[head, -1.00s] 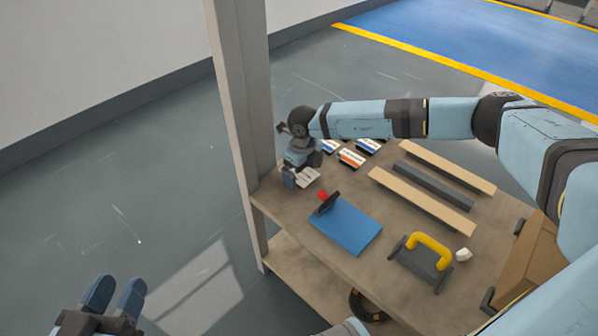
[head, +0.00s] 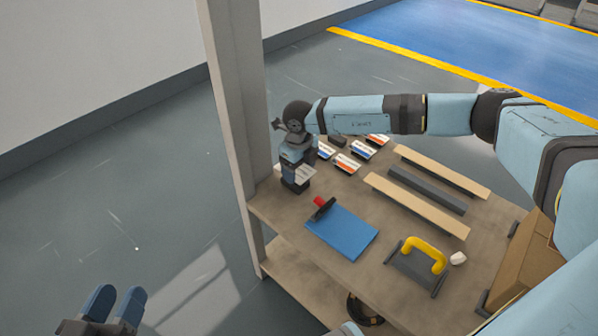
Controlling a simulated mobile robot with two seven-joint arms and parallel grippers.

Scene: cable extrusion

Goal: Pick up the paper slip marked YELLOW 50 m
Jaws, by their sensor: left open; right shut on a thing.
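My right gripper (head: 296,186) is at the back left corner of the table, beside the post. It is shut on a pale paper slip (head: 305,173), which sticks out to its right; its marking is too small to read. Several other white slips with coloured bands lie on the table to the right: one orange-banded slip (head: 346,163), one with blue and orange (head: 362,150), and one partly hidden behind my arm (head: 377,140). My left gripper (head: 118,292) is open and empty at the lower left, over the floor, away from the table.
A blue clipboard or pad (head: 342,232) with a red and black item (head: 321,207) lies in front. Wooden strips (head: 417,205), a dark bar (head: 427,190), a yellow-handled tool (head: 428,252) and a brown box (head: 533,255) occupy the right. A grey post (head: 232,110) stands close left.

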